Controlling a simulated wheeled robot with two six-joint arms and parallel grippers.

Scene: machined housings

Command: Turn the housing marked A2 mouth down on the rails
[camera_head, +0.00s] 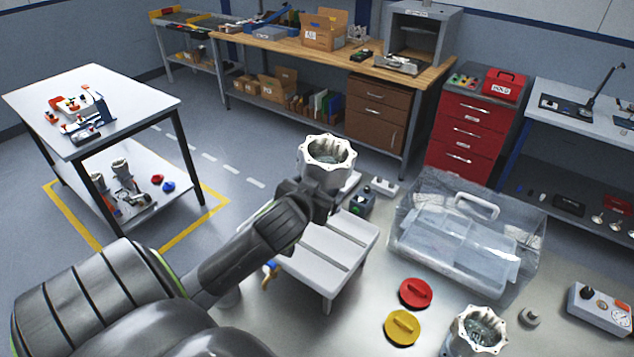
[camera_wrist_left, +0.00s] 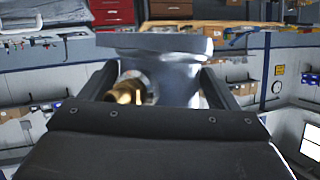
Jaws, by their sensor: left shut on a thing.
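A grey metal housing (camera_head: 327,153) with a scalloped flange is held up, its open mouth facing upward in the head view. My left gripper (camera_head: 320,195) is shut on its body. In the left wrist view the housing (camera_wrist_left: 180,75) sits between the two fingers, with a brass fitting (camera_wrist_left: 128,92) on its side. The pale rails (camera_head: 318,246) form a slotted stand below and in front of the held housing. A second housing (camera_head: 478,332) stands mouth up at the lower right. I cannot read an A2 mark on either. My right gripper is not in view.
A red cap (camera_head: 415,293) and a yellow cap (camera_head: 402,327) lie right of the rails. A clear case (camera_head: 465,235) stands behind them. A gauge box (camera_head: 603,308) is at the far right. A small dark device (camera_head: 362,203) stands behind the rails. The rail tops look clear.

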